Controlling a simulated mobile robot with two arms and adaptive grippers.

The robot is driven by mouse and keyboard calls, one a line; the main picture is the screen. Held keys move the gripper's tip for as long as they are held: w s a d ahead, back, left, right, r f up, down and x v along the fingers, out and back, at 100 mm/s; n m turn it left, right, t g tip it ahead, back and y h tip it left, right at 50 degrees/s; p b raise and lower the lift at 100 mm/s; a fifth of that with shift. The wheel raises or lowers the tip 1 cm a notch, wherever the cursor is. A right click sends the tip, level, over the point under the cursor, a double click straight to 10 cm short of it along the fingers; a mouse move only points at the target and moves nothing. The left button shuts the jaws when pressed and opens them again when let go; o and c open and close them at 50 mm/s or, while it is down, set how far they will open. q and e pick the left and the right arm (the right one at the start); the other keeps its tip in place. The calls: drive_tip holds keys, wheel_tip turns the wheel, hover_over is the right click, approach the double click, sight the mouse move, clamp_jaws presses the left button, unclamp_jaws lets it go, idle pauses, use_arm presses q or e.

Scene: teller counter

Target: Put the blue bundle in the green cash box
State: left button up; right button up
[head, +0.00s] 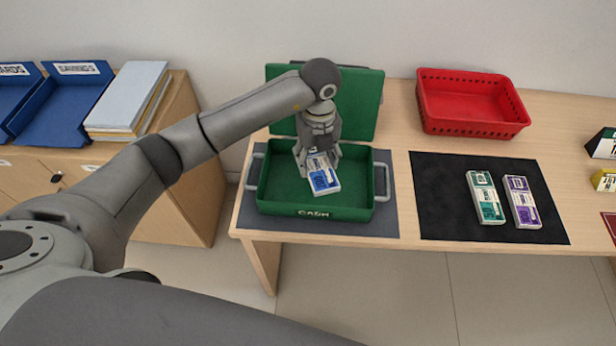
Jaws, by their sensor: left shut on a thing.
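The blue bundle (323,177), a banknote stack with a blue and white band, is held by my left gripper (317,163). The gripper is shut on its far end and points down. The bundle is over the inside of the green cash box (275,205). I cannot tell whether it touches the box floor. The cash box is open, with its lid raised at the back and a handle on each side. The gripper and arm hide part of the lid and the box's back. My right gripper is not in view.
A green bundle (485,198) and a purple bundle (523,203) lie on a black mat (446,222) to the right. A red basket (470,128) stands behind them. Blue trays (66,112) and a stack of folders (128,95) sit on a left cabinet.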

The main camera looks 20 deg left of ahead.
sight(318, 163)
use_arm(q)
wheel_tip(318, 163, down, 4)
drive_tip(key=shift+d+r, duration=0.15)
drive_tip(key=shift+r, duration=0.05)
wheel_tip(318, 163, down, 4)
drive_tip(key=shift+r+p, duration=0.15)
drive_tip(key=shift+p, duration=0.25)
drive_tip(key=shift+f, duration=0.2)
drive_tip(key=o, duration=1.1)
drive_tip(key=shift+c, duration=0.2)
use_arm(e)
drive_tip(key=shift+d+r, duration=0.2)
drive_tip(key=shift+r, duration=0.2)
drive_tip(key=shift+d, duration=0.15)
